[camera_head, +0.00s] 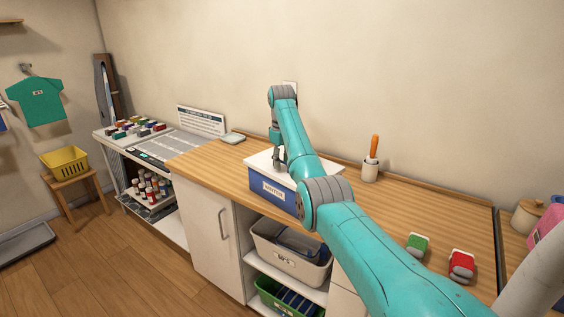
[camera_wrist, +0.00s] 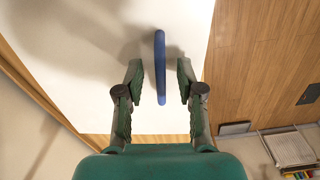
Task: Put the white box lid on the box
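The blue box (camera_head: 259,184) with a white front label stands on the wooden counter. The white lid (camera_head: 262,160) lies over its top; my arm hides much of it, so I cannot tell whether it sits fully flush. In the wrist view the white lid (camera_wrist: 70,60) fills the upper left, with a blue handle bar (camera_wrist: 160,50) standing out of it. My gripper (camera_wrist: 161,82) is open, one finger on each side of the handle, with a gap on both sides. In the head view my gripper (camera_head: 280,164) is just above the lid.
On the wooden counter (camera_head: 215,160), a cup (camera_head: 370,172) with an orange-handled tool stands behind my arm. A green item (camera_head: 417,244) and a red item (camera_head: 461,265) lie at the right. A sign (camera_head: 201,121) stands at the back left. Bins (camera_head: 290,262) sit on shelves below.

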